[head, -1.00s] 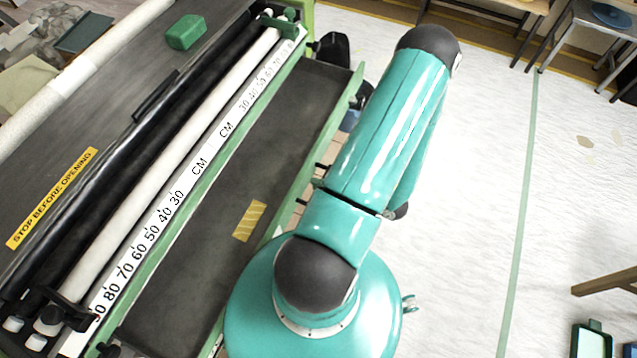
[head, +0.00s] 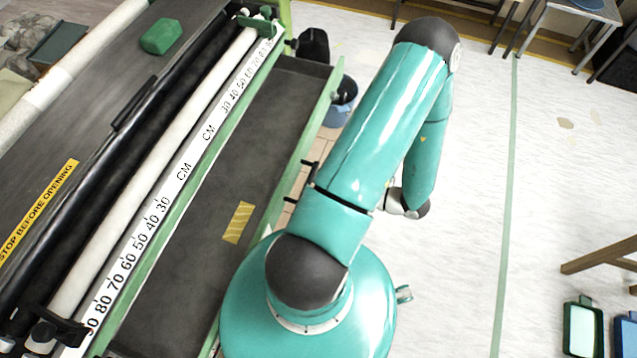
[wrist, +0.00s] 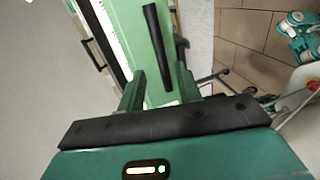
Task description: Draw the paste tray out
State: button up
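The paste tray (head: 205,215) is a long dark trough with green edges, along the near side of the pasting machine in the head view. It bears a yellow striped label (head: 238,222). In the wrist view a black bar, which looks like a handle (wrist: 156,45), stands out from a green panel (wrist: 128,20). My gripper (wrist: 160,75) is open, its two green fingers apart with the bar's near end between them. I see gaps on both sides of the bar; its depth against the fingertips is hard to tell.
The machine carries a white ruler strip (head: 150,208), rollers and a green block (head: 161,36). A blue bucket (head: 341,104) stands by the tray's far end. Tables and stools line the back right. A wooden leg (head: 600,255) and small trays (head: 583,328) are at right. The middle floor is clear.

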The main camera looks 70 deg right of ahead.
jog(key=v, duration=0.5)
jog(key=shift+s, duration=0.1)
dwell(0.4)
jog(key=w+a+r+n+g+y, duration=0.4)
jog(key=w+r+n+g, duration=0.2)
jog(key=w+r+n, duration=0.6)
jog(key=w+a+r+n+g+y, duration=0.4)
jog(key=w+r+n+g, duration=0.25)
jog(key=w+n, duration=0.7)
jog(key=w+a+r+n+t+h, duration=0.1)
jog(key=a+r+n+h, duration=0.3)
jog(key=a+r+n, duration=0.5)
jog(key=w+a+r+n+t+h, duration=0.1)
jog(key=a+r+n+h, duration=0.3)
jog(key=a+r+n, duration=0.5)
jog(key=a+n, duration=0.2)
jog(key=n, duration=0.8)
jog(key=shift+w+a+t+h, duration=0.25)
jog(key=shift+a+t+h, duration=0.05)
jog(key=shift+a+t, duration=0.05)
